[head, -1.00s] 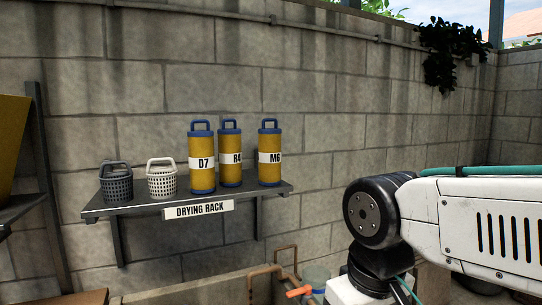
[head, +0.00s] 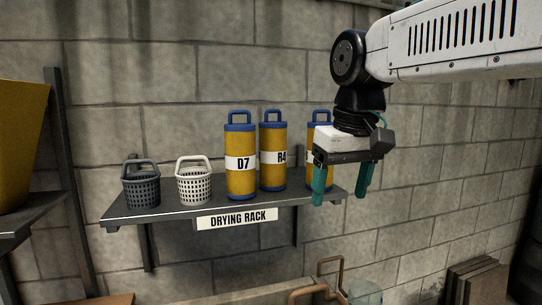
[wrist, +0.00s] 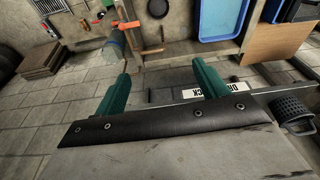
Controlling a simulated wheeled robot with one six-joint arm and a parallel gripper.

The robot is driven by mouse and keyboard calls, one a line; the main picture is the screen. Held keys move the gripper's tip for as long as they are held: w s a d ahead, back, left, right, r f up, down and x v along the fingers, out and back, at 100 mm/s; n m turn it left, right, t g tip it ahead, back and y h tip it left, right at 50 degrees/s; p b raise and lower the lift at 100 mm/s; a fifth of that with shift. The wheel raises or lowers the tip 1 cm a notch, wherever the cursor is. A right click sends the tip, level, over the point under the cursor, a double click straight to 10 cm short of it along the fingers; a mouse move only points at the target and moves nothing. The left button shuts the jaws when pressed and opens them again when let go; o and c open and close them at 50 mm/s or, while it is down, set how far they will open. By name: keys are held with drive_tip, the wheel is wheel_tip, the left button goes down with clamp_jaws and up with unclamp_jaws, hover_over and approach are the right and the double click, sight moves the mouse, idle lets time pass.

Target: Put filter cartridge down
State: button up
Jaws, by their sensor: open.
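Three yellow filter cartridges with blue caps and handles stand upright on the grey drying rack shelf (head: 180,212). The D7 cartridge (head: 240,145) is in front, with the R4 cartridge (head: 271,140) just right of it. The third cartridge (head: 310,140) is at the right end, partly hidden behind my gripper, its label covered. My gripper (head: 340,197) points down with teal fingers apart, in front of the shelf's right end. In the wrist view, nothing is between the fingers (wrist: 162,75).
A dark basket (head: 141,188) and a white basket (head: 194,184) stand on the shelf's left part. The block wall is close behind. Pipes (head: 325,280) rise below the shelf. The wrist view shows a blue tray (wrist: 222,18) and a tiled floor.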

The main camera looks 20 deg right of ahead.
drive_tip(key=w+r+t, duration=0.1)
drive_tip(key=w+r, duration=1.2)
drive_tip(key=w, duration=0.3)
wheel_tip(320, 180, up, 6)
drive_tip(key=f+n+t, duration=0.1)
drive_tip(key=n, duration=0.1)
hover_over(273, 134)
drive_tip(key=d, duration=0.2)
drive_tip(key=shift+w+r, duration=0.25)
drive_tip(key=shift+w, duration=0.2)
drive_tip(key=x, duration=0.6)
drive_tip(key=shift+w+a+f, duration=0.15)
drive_tip(key=shift+a+f, duration=0.15)
clamp_jaws()
drive_tip(key=shift+r, duration=0.1)
